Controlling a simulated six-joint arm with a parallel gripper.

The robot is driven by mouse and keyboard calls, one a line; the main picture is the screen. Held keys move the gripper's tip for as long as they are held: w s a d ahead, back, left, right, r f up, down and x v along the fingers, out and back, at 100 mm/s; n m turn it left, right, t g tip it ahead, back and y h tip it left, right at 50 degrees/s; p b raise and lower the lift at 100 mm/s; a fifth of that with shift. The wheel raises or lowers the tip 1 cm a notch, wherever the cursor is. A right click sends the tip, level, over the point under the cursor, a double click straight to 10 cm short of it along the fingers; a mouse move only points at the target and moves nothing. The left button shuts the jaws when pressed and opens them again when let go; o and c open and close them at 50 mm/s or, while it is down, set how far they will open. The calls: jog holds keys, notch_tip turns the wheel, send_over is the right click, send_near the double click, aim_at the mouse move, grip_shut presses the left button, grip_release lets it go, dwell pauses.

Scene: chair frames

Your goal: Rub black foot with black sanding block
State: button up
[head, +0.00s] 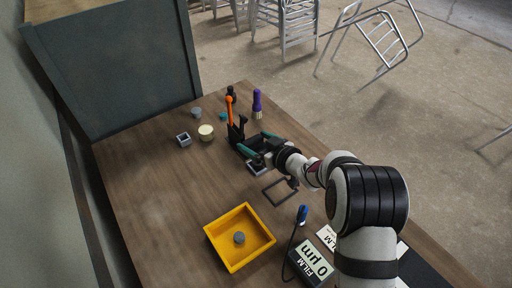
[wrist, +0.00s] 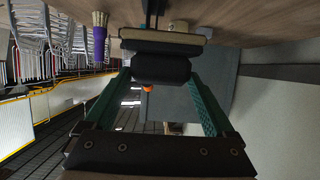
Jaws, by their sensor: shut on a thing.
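My gripper (head: 246,143) is shut on the black sanding block (wrist: 160,67), with a teal finger on each side. In the wrist view the block has a pale tan face along its upper edge. In the head view the block is hard to tell from the dark parts around the gripper. A small black piece (head: 231,91) stands at the far side of the table behind an orange-handled tool; I cannot tell for sure if it is the black foot. In the wrist view a dark upright part (wrist: 153,12) shows just beyond the block; whether they touch is unclear.
The orange-handled tool (head: 230,108) and a purple brush (head: 257,102) stand close to my gripper. A cream cylinder (head: 206,132) and a grey square piece (head: 183,139) are left. The left table is clear.

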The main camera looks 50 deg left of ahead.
jog(key=shift+r, duration=1.15)
